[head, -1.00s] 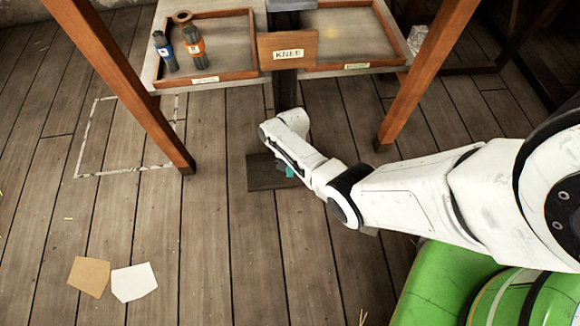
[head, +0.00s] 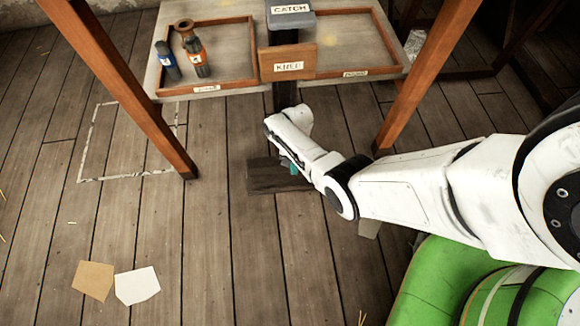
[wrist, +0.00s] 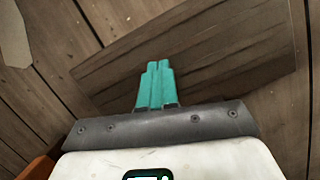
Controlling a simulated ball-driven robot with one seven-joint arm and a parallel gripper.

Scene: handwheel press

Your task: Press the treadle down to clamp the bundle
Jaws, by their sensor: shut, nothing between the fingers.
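The treadle (head: 268,180) is a dark wooden board low at the foot of the press, under the table. It also fills much of the wrist view (wrist: 225,50). My gripper (head: 289,166) has teal fingers that point at the board. In the wrist view the fingers (wrist: 157,66) are together over the board, with nothing between them. I cannot tell whether the fingertips touch it. My arm hides part of the treadle's right side in the head view. I cannot make out the bundle in either view.
The table (head: 225,60) above carries bottles in its left tray, a KNEE panel (head: 288,62) and a grey CATCH block (head: 290,14). Orange-brown legs (head: 130,100) flank the treadle. Brown card (head: 93,281) and white paper (head: 137,286) lie on otherwise clear floor at lower left.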

